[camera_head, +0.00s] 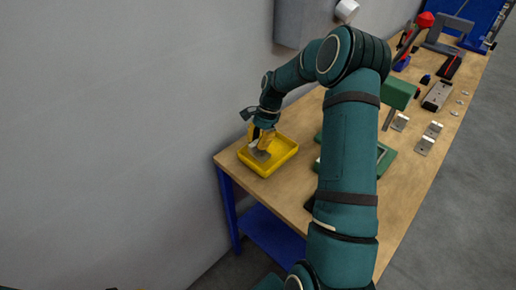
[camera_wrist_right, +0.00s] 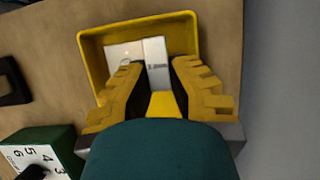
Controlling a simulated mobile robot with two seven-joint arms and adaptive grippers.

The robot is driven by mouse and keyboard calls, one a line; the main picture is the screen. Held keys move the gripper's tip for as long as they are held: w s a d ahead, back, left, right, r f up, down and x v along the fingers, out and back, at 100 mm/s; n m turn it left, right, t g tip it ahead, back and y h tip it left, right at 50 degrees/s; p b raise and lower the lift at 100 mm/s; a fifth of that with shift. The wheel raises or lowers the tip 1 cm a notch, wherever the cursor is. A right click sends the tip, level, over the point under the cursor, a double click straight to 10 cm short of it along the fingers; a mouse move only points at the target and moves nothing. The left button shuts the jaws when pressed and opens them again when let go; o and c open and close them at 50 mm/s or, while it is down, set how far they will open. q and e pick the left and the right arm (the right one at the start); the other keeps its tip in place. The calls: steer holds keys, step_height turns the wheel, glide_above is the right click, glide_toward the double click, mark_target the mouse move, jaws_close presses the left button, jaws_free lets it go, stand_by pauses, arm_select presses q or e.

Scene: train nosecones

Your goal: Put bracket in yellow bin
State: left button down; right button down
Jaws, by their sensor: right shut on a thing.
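The yellow bin (camera_head: 282,161) is a shallow tray at the table's left end, near the wall. My right gripper (camera_head: 263,139), with yellow fingers, points down over it. In the wrist view its fingers (camera_wrist_right: 157,68) are shut on a pale metal bracket (camera_wrist_right: 155,50), within the bin's outline (camera_wrist_right: 88,60). The bracket (camera_head: 261,155) also shows below the fingers in the head view. I cannot tell whether it touches the bin floor. My left gripper is not in view.
More metal brackets (camera_head: 424,145) stand on the wooden table (camera_head: 398,190) to the right. A green device (camera_head: 397,93) and a grey rectangular block (camera_head: 437,95) stand farther back. The grey wall (camera_head: 130,120) is close on the left. My right arm hides the table's middle.

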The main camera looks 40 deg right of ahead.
step_height(320, 180, down, 3)
steer(key=shift+r, duration=0.1)
steer(key=c, duration=1.1)
jaws_free()
steer(key=shift+o, duration=0.2)
steer(key=p+v, duration=0.1)
steer(key=v, duration=1.1)
